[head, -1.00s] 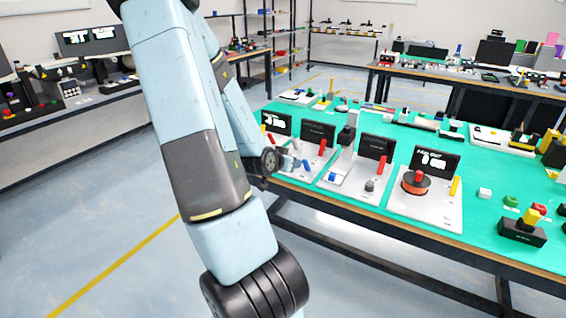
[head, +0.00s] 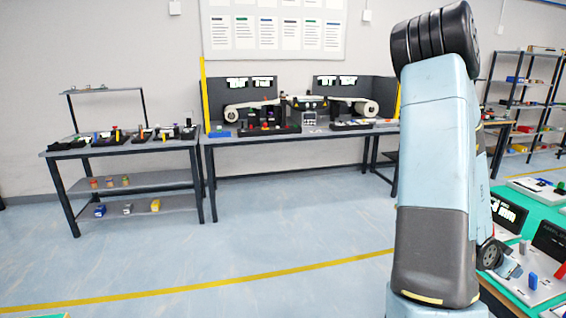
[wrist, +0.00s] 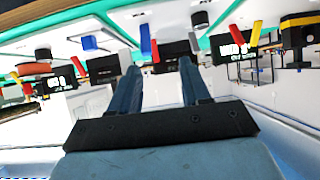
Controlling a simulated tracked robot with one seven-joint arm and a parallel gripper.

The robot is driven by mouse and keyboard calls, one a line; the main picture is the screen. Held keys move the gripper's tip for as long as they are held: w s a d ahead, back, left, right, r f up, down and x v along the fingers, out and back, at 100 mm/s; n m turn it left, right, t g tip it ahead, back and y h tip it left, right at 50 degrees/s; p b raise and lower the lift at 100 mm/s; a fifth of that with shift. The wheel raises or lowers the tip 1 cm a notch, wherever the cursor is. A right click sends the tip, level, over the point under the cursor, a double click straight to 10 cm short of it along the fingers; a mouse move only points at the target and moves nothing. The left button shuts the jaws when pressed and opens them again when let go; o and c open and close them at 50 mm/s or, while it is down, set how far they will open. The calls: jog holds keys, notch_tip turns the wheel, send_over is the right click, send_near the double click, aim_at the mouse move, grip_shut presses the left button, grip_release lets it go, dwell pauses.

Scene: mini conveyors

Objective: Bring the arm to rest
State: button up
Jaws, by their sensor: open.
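My light-blue and grey arm (head: 433,170) stands tall at the right of the head view, bent at a black ribbed joint near the top. My gripper (wrist: 158,72) shows in the wrist view with its two dark blue fingers apart and nothing between them. In the head view only a small part of the gripper end shows, low at the right, beside the green-topped table (head: 535,205). The wrist view is upside down. Beyond the fingers are white device panels, with a blue block (wrist: 145,40) and a red block (wrist: 155,52).
A storage rack (head: 525,95) is at the far right. The floor with a yellow line (head: 200,290) is clear at left and centre.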

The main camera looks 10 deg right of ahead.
jog(key=w+a+r+n+t+y, duration=0.2)
jog(key=w+a+r+t+y, duration=0.1)
jog(key=w+a, duration=0.45)
jog(key=w+a+r+n+t+y, duration=0.2)
jog(key=w+a+r+n+y, duration=0.15)
jog(key=w+a, duration=0.4)
jog(key=s+a+r+n+t+y, duration=0.15)
jog(key=a+r, duration=0.25)
jog(key=a, duration=0.4)
jog(key=a+r+n+g+y, duration=0.1)
jog(key=a+r+n+y, duration=0.15)
jog(key=a+r, duration=0.35)
jog(key=s+a+r+n, duration=0.4)
jog(key=s+a, duration=0.3)
jog(key=a, duration=0.1)
jog(key=s+a+r+n+y, duration=0.1)
jog(key=s+a+r+n, duration=0.2)
jog(key=s+a+r, duration=0.2)
jog(key=s+a+g, duration=0.1)
jog(key=s+a, duration=0.1)
jog(key=a, duration=0.1)
jog(key=shift+n, duration=0.35)
